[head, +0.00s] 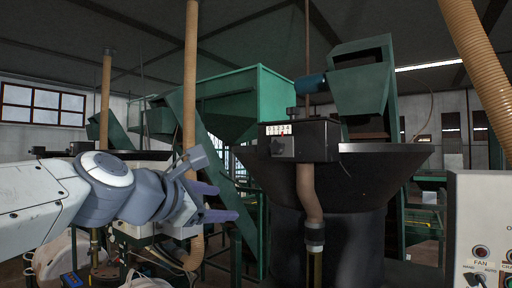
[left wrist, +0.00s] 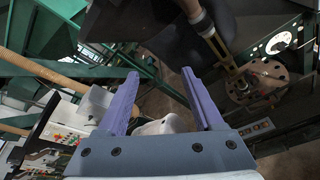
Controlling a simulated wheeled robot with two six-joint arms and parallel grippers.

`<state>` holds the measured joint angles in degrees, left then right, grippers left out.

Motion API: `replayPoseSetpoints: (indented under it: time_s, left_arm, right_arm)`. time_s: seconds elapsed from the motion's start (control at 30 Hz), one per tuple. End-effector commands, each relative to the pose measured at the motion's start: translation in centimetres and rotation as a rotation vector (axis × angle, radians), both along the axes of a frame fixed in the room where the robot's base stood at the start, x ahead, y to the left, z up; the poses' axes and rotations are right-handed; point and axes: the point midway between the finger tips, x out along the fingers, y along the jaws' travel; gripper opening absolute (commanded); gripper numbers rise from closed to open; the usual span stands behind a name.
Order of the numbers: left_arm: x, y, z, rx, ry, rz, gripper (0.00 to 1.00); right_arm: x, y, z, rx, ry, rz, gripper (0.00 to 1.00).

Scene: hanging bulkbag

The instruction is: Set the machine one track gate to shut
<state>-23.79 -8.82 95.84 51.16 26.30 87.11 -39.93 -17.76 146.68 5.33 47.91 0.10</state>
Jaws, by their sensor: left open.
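My left gripper (head: 222,202) is in the middle left of the head view, its two purple fingers spread and nothing between them. It also shows open and empty in the left wrist view (left wrist: 161,74). A dark box (head: 317,141) with a white numbered label and a small red mark sits at the rim of a large black bowl (head: 370,170), to the right of and above my gripper, clear of it. I cannot tell which part is the machine one track gate, or how it is set. My right gripper is not in view.
A tan hose (head: 306,190) hangs below the dark box. A green hopper (head: 232,100) stands behind. A pale control panel (head: 482,225) marked FAN is at the right edge. In the left wrist view, a round bolted flange (left wrist: 265,80) lies to the right.

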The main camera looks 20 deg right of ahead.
Motion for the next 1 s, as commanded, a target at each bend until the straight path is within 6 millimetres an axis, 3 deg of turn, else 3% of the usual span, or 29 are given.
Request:
replayPoseSetpoints:
  time_s: [0.03,0.1,0.23,0.37,0.8,1.0]
  left_arm:
    - [-1.3,-1.2,3.4,-0.123,0.022,-0.020,0.68]
    - [-2.9,-2.2,6.9,-0.264,0.065,-0.045,0.68]
    - [-4.5,-3.2,10.2,-0.400,0.118,-0.080,0.68]
    - [-4.2,-4.1,10.9,-0.429,0.134,-0.088,0.68]
    - [0.6,-10.1,10.8,-0.424,0.134,-0.085,0.68]
    - [1.5,-11.3,10.7,-0.424,0.131,-0.084,0.68]
  right_arm:
    - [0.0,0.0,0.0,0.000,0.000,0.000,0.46]
    - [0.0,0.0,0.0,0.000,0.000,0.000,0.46]
    - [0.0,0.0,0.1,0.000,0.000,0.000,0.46]
    - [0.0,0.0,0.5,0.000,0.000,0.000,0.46]
    - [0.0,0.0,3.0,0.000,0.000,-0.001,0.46]
    - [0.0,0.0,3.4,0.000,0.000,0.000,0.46]
